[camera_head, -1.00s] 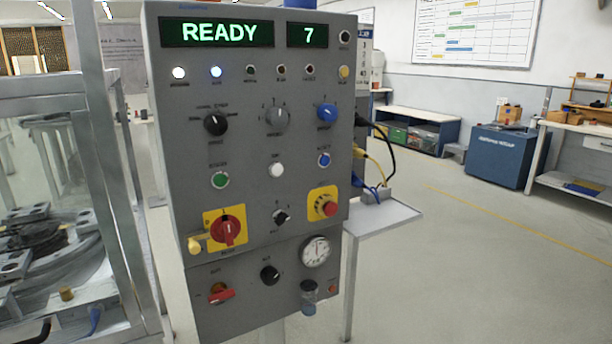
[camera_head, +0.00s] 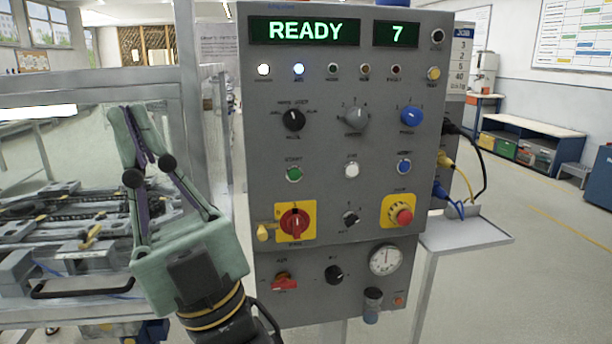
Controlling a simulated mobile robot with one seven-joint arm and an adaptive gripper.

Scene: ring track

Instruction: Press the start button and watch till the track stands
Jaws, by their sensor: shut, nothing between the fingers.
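The grey control panel (camera_head: 320,220) stands upright in the middle of the head view. Its displays read READY (camera_head: 304,31) and 7 (camera_head: 397,34). My gripper (camera_head: 138,108) is shut and empty, pointing up to the left of the panel, apart from the button. The track (camera_head: 70,215) shows partly behind my gripper, inside a frame at the left.
A red emergency switch (camera_head: 296,222) on yellow sits just below the start button, with a yellow padlock beside it. A red mushroom button (camera_head: 404,216) is at the right. A small shelf (camera_head: 470,236) with cables juts out on the right. Metal frame posts (camera_head: 205,110) stand left of the panel.

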